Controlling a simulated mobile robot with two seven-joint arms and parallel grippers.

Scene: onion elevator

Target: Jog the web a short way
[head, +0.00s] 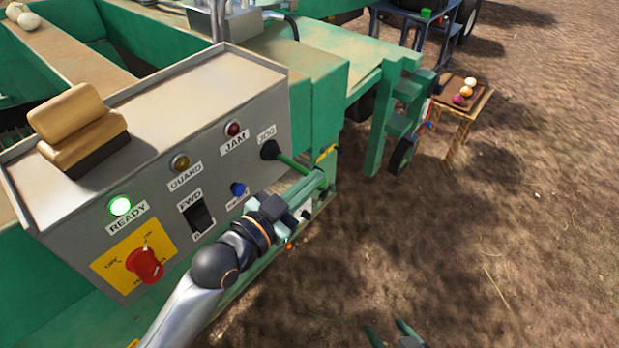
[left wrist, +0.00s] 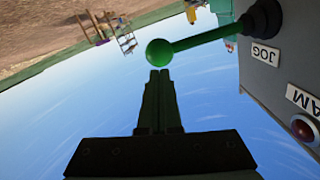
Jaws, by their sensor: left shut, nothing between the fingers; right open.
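The JOG lever (head: 284,158) sticks out from a black boot at the right end of the grey control panel (head: 160,215). In the left wrist view the lever (left wrist: 205,41) is green and ends in a round green knob (left wrist: 158,52). My left gripper (head: 320,180) is shut and empty; in the left wrist view its fingertips (left wrist: 160,73) point at the knob, very close to it. I cannot tell whether they touch. My right gripper (head: 391,332) is open at the bottom edge of the head view, away from the panel. I cannot make out the web clearly.
The green READY lamp (head: 120,205) is lit. A red knob (head: 146,265), black FWD switch (head: 198,216) and blue button (head: 238,188) are on the panel. A tan seat-shaped block (head: 78,125) sits on top. A small wooden table (head: 468,115) holds onions. Bare soil lies right.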

